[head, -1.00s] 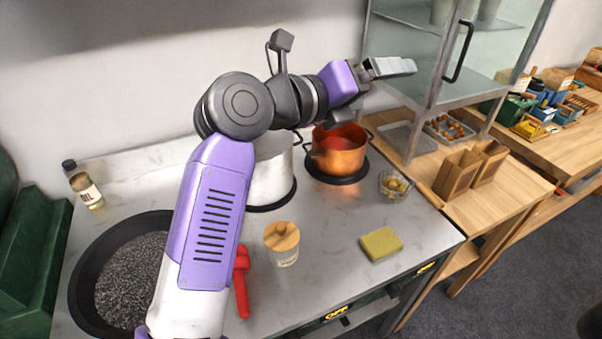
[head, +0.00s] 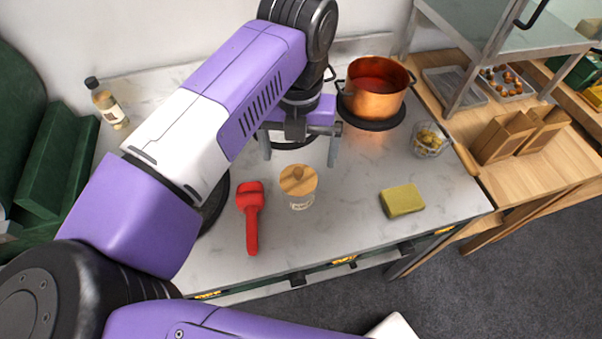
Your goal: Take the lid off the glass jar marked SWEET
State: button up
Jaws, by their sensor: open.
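A small glass jar (head: 301,203) stands upright on the pale counter. Its label is too small to read for certain. A round wooden lid (head: 298,181) with a knob sits on the jar. My gripper (head: 300,150) points down with its two fingers spread apart and nothing between them. In the picture it is just above and behind the lid, and it appears apart from it. The exact height of the fingertips over the lid is hard to tell.
A red tool (head: 251,215) lies left of the jar. A yellow sponge (head: 402,200) and a small glass bowl (head: 429,140) are to the right. A copper pot (head: 376,90) stands behind on a black hob. A bottle (head: 108,104) stands back left. The counter between jar and sponge is clear.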

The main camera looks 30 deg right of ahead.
aim_at(298, 169)
jog(key=shift+s+a+f+p, duration=0.1)
jog(key=shift+f+p, duration=0.4)
jog(key=shift+f, duration=1)
jog(key=shift+s+a+f+p, duration=0.1)
jog(key=shift+f+p, duration=0.4)
jog(key=shift+f, duration=0.95)
jog(key=c, duration=1.4)
jog(key=shift+c, duration=0.2)
jog(key=shift+w+r, duration=0.1)
jog(key=shift+r, duration=0.05)
